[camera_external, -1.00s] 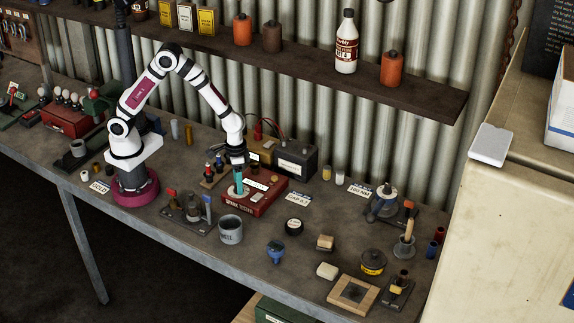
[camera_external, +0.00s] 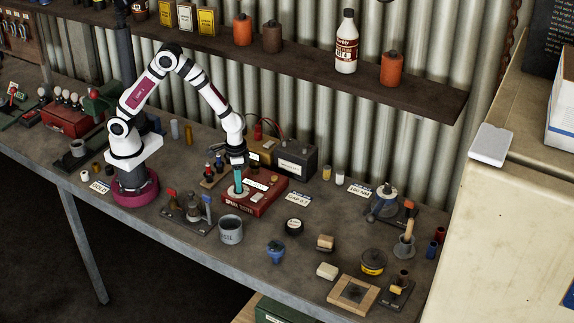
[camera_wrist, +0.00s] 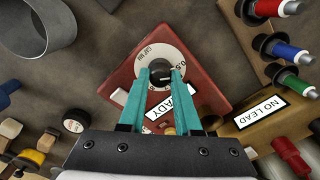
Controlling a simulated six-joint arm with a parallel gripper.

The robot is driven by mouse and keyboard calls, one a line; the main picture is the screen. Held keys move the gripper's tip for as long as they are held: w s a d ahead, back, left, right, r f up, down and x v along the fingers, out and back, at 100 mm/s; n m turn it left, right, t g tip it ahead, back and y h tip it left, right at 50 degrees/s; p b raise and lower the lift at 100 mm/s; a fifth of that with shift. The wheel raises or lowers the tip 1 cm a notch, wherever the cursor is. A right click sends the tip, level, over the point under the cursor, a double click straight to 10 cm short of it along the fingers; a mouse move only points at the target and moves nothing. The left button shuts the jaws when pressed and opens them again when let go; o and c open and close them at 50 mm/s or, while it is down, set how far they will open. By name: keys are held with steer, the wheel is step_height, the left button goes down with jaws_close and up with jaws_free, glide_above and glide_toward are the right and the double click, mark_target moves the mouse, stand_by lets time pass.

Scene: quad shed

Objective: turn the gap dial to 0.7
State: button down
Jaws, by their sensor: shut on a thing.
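The gap dial (camera_wrist: 160,56) is a pale round plate with dark markings and a small black knob, set on the red tester box. The marking 0.5 shows near its right edge in the wrist view. The red tester box (camera_external: 268,196) stands mid-bench in the external view. My gripper (camera_wrist: 161,76) points down over the box with its teal fingers shut on the knob. The external view also shows my gripper (camera_external: 238,187) at the left part of the box. The fingers hide part of the dial, and its exact setting cannot be read.
A grey mug (camera_external: 231,230) stands in front of the box. A dark battery (camera_external: 297,160) stands behind it. A GAP 0.7 card (camera_external: 299,198) lies right of the box.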

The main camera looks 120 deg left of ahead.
steer(key=m, duration=0.3)
steer(key=shift+m, duration=0.4)
steer(key=m, duration=0.3)
steer(key=shift+m, duration=0.4)
steer(key=m, duration=0.4)
steer(key=shift+m, duration=1.7)
steer(key=c, duration=0.6)
jaws_free()
